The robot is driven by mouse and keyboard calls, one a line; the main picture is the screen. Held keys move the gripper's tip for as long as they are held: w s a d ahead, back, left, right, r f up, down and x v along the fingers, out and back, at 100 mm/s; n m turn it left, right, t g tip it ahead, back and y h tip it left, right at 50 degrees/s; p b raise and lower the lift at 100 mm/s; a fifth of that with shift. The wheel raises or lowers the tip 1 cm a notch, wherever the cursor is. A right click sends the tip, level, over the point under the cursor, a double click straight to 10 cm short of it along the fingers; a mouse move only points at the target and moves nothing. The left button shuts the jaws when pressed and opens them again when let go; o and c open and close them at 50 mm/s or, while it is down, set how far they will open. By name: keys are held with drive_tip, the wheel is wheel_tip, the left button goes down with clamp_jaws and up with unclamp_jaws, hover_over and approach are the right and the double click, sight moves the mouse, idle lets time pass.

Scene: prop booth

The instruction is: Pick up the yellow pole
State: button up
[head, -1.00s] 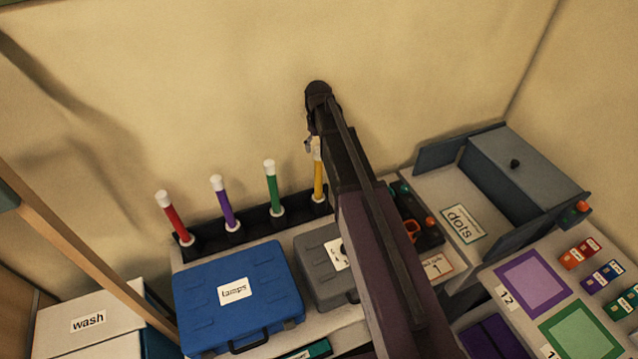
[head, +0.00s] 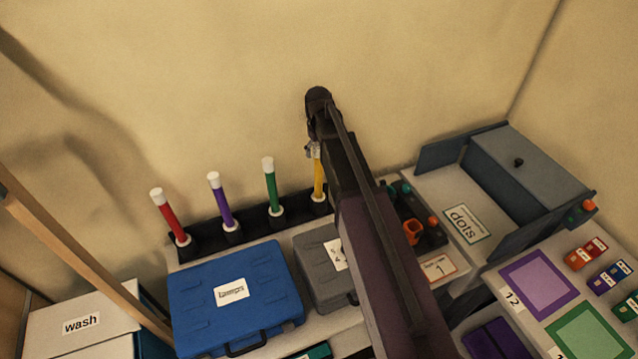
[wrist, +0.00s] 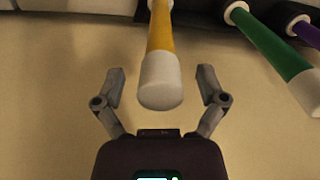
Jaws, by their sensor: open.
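The yellow pole (head: 318,178) stands in the black rack (head: 203,236) against the back wall, at the right end of a row of coloured poles. In the head view my arm hides part of it, and its top is at my gripper (head: 313,150). In the wrist view the yellow pole (wrist: 160,35) ends in a white cap, which lies between the two open fingers of my gripper (wrist: 160,88). There is a gap on both sides, and neither finger seems to touch the cap.
Green (head: 271,190), purple (head: 222,204) and red (head: 170,218) poles stand left of it. A blue case (head: 190,290) and a grey case (head: 318,265) lie in front. A control box (head: 435,238) and a grey-blue drawer unit (head: 530,170) are to the right.

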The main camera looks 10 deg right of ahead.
drive_tip(key=shift+f+b, duration=0.55)
drive_tip(key=shift+f, duration=0.25)
clamp_jaws()
